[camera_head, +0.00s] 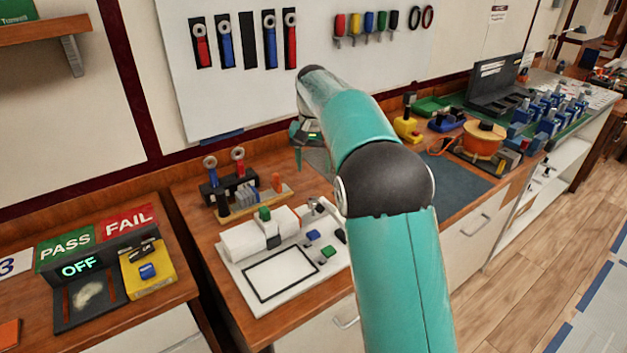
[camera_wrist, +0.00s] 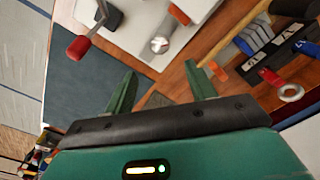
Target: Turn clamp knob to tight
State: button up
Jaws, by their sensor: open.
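My gripper (camera_wrist: 160,80) is open and empty in the wrist view, its two green fingers spread apart above the wooden bench. Just beyond the fingertips is a round metal knob (camera_wrist: 160,45) on a grey fitting at the edge of a white board (camera_wrist: 142,35). To its left a red-handled lever (camera_wrist: 80,48) sticks out from a black block. I cannot tell for certain which of these is the clamp knob. In the head view the white board (camera_head: 225,262) lies on the bench, with the metal fitting (camera_head: 318,206) at its far right corner.
Tools in a black rack (camera_head: 222,187) stand behind the board. A dark mat (camera_head: 465,180) lies to the right, with an orange spool (camera_head: 482,140) past it. A PASS/FAIL station (camera_head: 105,265) is on the left bench. A tool panel (camera_head: 240,90) hangs behind.

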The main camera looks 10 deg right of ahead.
jog(key=shift+r, duration=1.35)
jog(key=s+r+n+t, duration=0.15)
jog(key=s+r, duration=0.25)
jog(key=s, duration=0.6)
jog(key=s+r+t, duration=0.2)
jog(key=s+r, duration=0.2)
jog(key=s, duration=0.6)
jog(key=s+f+n+t, duration=0.1)
jog(key=s+f, duration=0.3)
jog(key=s, duration=0.5)
jog(key=s+f+n+t, duration=0.1)
jog(key=s+f, duration=0.3)
jog(key=s, duration=0.5)
jog(key=shift+f, duration=0.2)
jog(key=shift+s, duration=0.15)
